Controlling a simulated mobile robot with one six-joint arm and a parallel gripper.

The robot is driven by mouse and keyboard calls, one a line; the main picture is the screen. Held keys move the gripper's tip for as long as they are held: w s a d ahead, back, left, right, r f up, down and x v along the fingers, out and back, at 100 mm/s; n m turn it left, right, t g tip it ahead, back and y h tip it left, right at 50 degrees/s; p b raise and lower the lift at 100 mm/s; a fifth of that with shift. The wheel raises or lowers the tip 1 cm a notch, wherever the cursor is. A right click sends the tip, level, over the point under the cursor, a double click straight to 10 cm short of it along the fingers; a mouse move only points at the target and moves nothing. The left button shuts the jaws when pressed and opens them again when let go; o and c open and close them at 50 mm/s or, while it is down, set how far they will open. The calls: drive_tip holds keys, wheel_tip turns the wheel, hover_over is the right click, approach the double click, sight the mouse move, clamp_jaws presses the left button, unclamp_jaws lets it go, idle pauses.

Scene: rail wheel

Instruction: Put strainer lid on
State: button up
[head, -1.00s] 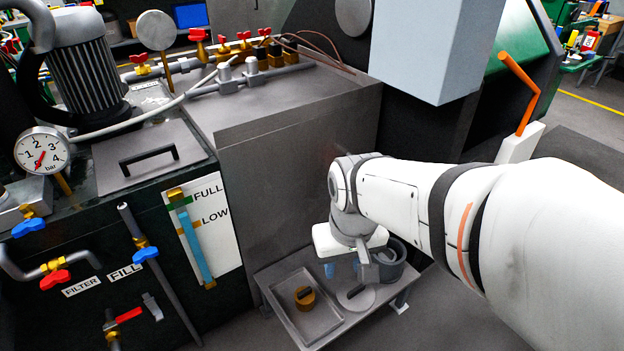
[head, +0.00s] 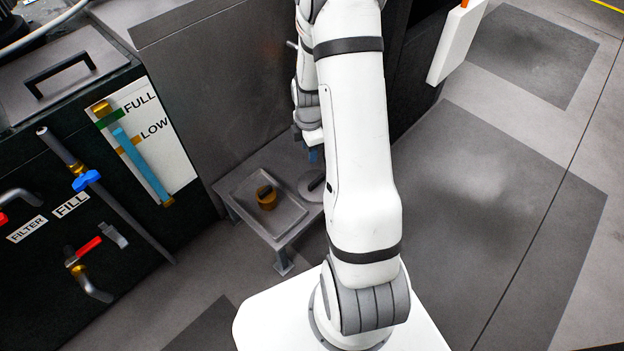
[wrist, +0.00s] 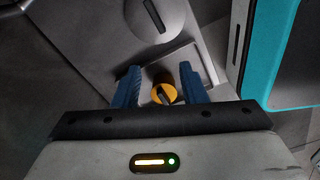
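A flat grey round lid with a dark bar handle, apparently the strainer lid (head: 310,187), lies on the low table beside the tray, partly hidden by my arm. In the wrist view the round lid (wrist: 163,20) shows at the top edge, beyond the fingertips. My gripper (head: 313,153) is above the back of the low table, mostly behind my arm. In the wrist view my gripper (wrist: 159,76) has its blue fingers apart, with nothing clearly held. A brass piece (wrist: 164,90) appears between the fingers, further down in the tray. The strainer's opening cannot be made out.
The shallow tray (head: 288,223) holds the brass piece (head: 266,197) on the low table. A dark tank with a FULL/LOW level gauge (head: 139,150), valves and pipes stands at the left. Open floor (head: 480,210) lies to the right.

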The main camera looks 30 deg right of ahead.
sight(317, 180)
drive_tip(key=d+f+n, duration=0.1)
drive_tip(key=f, duration=0.3)
drive_tip(key=d+f+n+b, duration=0.1)
drive_tip(key=f+n, duration=0.1)
drive_tip(key=f, duration=0.3)
drive_tip(key=d+f+n, duration=0.1)
drive_tip(key=f, duration=0.3)
drive_tip(key=shift+w+d+f+n+b, duration=0.2)
drive_tip(key=shift+w+f+n+b, duration=0.1)
drive_tip(key=shift+n+b, duration=0.1)
drive_tip(key=f+b, duration=0.3)
drive_tip(key=f, duration=0.2)
drive_tip(key=shift+a+f, duration=0.15)
drive_tip(key=shift+a, duration=0.05)
drive_tip(key=shift+w, duration=0.1)
drive_tip(key=shift+c, duration=0.6)
clamp_jaws()
